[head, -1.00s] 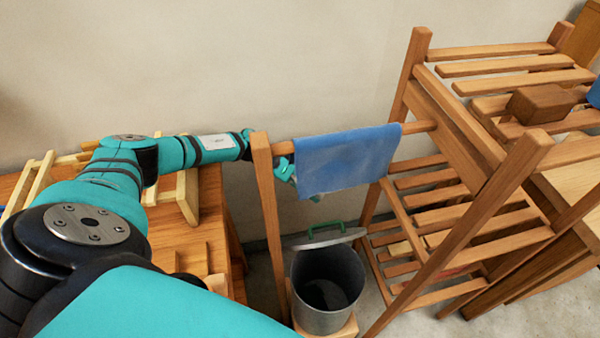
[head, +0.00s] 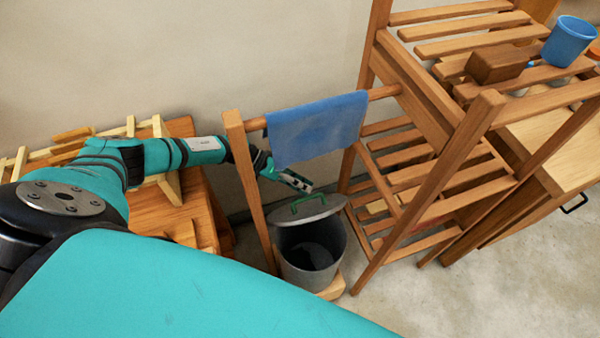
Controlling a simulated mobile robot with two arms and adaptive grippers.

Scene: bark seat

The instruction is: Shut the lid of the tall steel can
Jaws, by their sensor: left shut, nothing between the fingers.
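The tall steel can (head: 312,268) stands on a low wooden base beneath the towel rail. Its grey lid (head: 322,212) with a green handle is raised and tilted up at the can's back edge, so the dark inside shows. My left gripper (head: 305,186) is shut and empty, just above and behind the lid, below the hanging towel. I cannot tell whether it touches the lid. My right gripper is not in view.
A blue towel (head: 316,131) hangs over the wooden rail above the can. A wooden post (head: 249,190) stands left of it. A slatted rack (head: 420,172) stands close on the right, with a brown block (head: 497,64) and blue cup (head: 569,42) on top. Floor at lower right is clear.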

